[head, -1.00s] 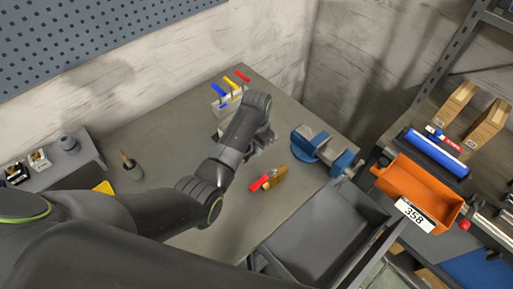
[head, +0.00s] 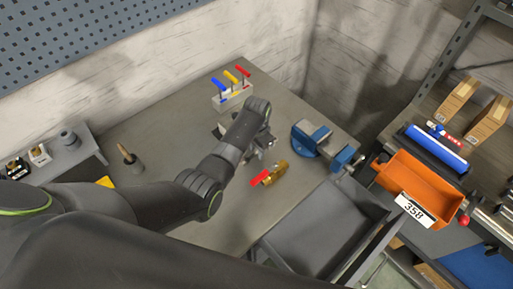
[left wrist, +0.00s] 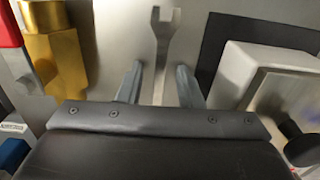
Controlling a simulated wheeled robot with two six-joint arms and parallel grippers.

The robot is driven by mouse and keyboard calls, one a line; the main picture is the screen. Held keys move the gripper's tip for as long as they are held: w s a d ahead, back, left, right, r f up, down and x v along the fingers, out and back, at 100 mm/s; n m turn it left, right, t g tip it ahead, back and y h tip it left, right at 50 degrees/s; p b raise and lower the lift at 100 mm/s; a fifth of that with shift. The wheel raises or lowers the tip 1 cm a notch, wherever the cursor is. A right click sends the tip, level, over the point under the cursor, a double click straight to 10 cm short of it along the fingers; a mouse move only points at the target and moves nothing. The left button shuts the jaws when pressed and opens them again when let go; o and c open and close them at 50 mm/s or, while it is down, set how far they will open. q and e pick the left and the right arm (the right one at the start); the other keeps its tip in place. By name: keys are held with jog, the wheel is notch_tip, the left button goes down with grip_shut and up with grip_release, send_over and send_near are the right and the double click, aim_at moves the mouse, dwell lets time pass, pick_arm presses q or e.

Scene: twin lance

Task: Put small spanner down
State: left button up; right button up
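The small spanner (left wrist: 161,50) is grey and shows in the left wrist view, its open jaw pointing away from my gripper. It appears to lie on the grey workbench (head: 205,235). My left gripper (left wrist: 160,80) is open, with its two fingers on either side of the spanner's handle and a gap on each side. In the head view my left gripper (head: 262,148) is low over the bench, and the spanner cannot be made out there. The handle's near end is hidden by the gripper body. My right gripper is not in view.
A brass fitting with a red handle (head: 277,172) lies close by. A blue vise (head: 307,141) stands to the right. A pale rack (head: 236,99) holds blue, yellow and red-handled tools behind. An orange bin (head: 415,185) stands farther right.

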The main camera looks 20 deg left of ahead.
pick_arm(q)
jog(key=shift+r, duration=0.1)
notch_tip(320, 180, up, 12)
jog(key=shift+b, duration=0.45)
dwell(0.7)
